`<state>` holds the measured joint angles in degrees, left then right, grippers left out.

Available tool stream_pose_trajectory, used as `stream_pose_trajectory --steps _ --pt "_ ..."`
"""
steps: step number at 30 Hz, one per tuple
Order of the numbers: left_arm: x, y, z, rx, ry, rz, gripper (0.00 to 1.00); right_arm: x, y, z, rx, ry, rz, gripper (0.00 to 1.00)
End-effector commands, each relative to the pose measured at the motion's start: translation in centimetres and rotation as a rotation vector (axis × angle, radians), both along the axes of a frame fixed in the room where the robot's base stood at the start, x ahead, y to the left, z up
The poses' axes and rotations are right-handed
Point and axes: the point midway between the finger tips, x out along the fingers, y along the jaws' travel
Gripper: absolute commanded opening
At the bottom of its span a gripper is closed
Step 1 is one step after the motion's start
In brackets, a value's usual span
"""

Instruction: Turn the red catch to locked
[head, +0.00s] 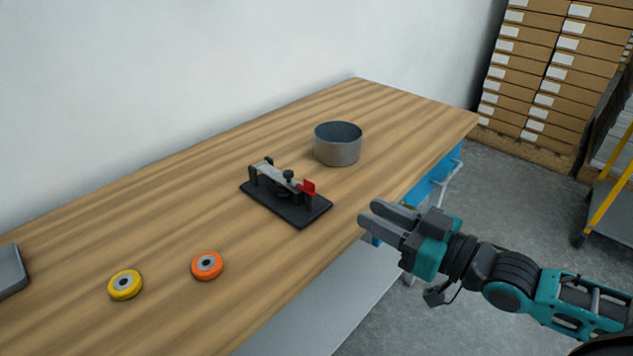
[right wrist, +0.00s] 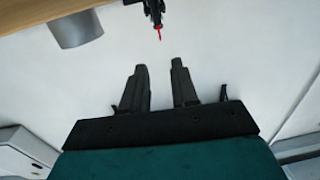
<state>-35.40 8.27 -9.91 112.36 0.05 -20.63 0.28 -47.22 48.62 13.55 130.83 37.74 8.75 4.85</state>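The red catch (head: 308,186) stands at the right end of a small black fixture (head: 296,211) on the wooden table (head: 120,237). In the right wrist view the red catch (right wrist: 158,30) is a thin red piece at the top, beyond the fingertips. A pale metal bar (head: 277,176) spans the fixture's top, with a dark knob beside it. My right gripper (head: 369,213) is at the table's front edge, to the right of the fixture and apart from it. In the right wrist view its fingers (right wrist: 160,80) are apart with nothing between them. My left gripper does not show.
A grey round bin (head: 338,147) stands behind the fixture. An orange roll (head: 207,266) and a yellow roll (head: 125,285) lie at the front left. A grey object (head: 10,270) is at the left edge. The table between rolls and fixture is clear.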

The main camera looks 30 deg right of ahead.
Motion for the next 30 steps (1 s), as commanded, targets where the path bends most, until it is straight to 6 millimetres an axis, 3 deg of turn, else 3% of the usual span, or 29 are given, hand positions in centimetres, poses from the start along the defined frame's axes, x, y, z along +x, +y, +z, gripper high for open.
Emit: stream_pose_trajectory --steps 30 --pt "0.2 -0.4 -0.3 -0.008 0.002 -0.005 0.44 10.1 4.3 0.2 0.001 -0.008 0.001 0.29"
